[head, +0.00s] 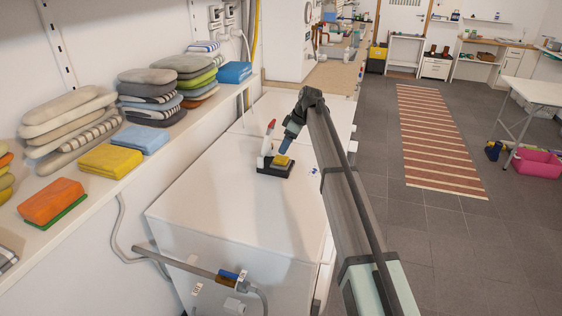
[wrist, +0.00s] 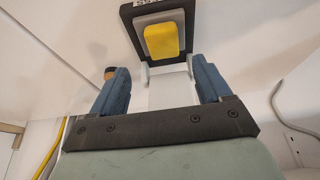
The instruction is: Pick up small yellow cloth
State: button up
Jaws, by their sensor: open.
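The small yellow cloth (head: 282,160) lies on a dark square base (head: 272,169) on top of the white cabinet. In the wrist view the yellow cloth (wrist: 162,42) sits on a grey pad (wrist: 143,20) within the black base (wrist: 151,66), beyond my fingertips. My gripper (head: 285,147) is close above the cloth in the head view. In the wrist view its two blue fingers (wrist: 160,74) are spread apart with nothing between them. Whether a finger touches the cloth cannot be told from the head view.
A white bottle with a red top (head: 269,134) stands beside the base. The white cabinet top (head: 215,200) is otherwise largely clear. The wall shelf on the left holds a larger yellow folded cloth (head: 110,160), an orange stack (head: 52,202) and piles of cushions (head: 66,125).

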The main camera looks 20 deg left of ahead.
aim_at(280, 158)
jog(key=shift+s+d+x, duration=0.15)
jog(key=shift+x, duration=1.4)
jog(key=shift+s+d+x, duration=0.15)
jog(key=shift+x, duration=1.4)
jog(key=shift+f, duration=0.1)
jog(key=shift+c, duration=0.2)
jog(key=c, duration=1.2)
jog(key=shift+r, duration=0.5)
jog(key=v, duration=0.3)
jog(key=d, duration=1.7)
jog(key=shift+f, duration=0.1)
